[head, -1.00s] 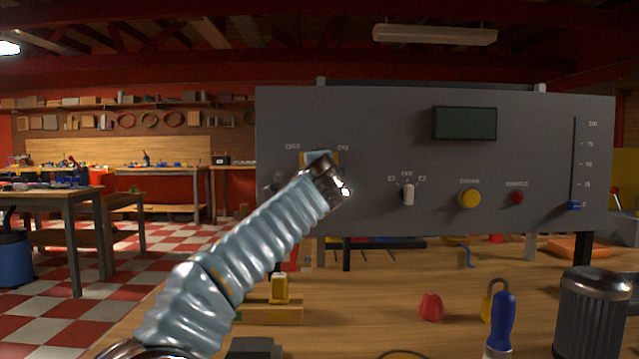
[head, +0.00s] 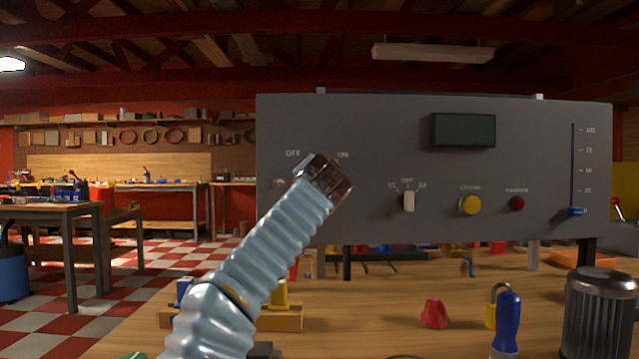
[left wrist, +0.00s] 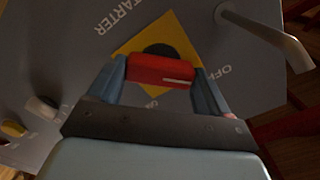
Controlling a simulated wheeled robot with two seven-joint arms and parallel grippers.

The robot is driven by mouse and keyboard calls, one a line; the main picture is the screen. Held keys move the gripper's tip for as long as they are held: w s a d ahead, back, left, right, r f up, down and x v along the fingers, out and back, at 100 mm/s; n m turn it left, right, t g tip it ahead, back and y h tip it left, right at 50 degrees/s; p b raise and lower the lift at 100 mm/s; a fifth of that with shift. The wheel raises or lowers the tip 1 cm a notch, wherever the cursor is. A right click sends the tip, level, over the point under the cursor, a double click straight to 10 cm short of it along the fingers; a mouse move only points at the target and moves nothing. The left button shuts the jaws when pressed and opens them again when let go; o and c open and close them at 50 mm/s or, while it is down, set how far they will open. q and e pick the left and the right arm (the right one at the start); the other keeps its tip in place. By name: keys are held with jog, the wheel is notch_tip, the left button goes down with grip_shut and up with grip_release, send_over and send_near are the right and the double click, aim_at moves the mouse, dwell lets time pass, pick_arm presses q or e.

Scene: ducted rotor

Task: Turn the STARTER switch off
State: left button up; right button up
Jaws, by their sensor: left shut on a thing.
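The STARTER switch has a red handle (left wrist: 160,70) and a black hub on a yellow diamond-shaped plate (left wrist: 184,46), seen in the left wrist view. STARTER and OFF labels show there; a third label is partly hidden below the handle. My left gripper (left wrist: 162,82) is shut on the red handle, one blue finger at each end. My right gripper is not in view.
A metal lever (left wrist: 265,38) juts out beside the switch. Further right are a white selector (head: 409,201), a yellow button (head: 470,205), a red button (head: 517,204) and a blue slider (head: 575,211). A screwdriver (head: 507,315) and a dark cylinder (head: 598,310) stand on the bench.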

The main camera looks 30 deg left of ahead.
pick_arm(q)
jog(key=shift+f, duration=0.15)
dwell(0.3)
jog(key=o, duration=1)
jog(key=b+v, duration=0.5)
jog(key=v, duration=0.8)
jog(key=shift+s+d, duration=0.25)
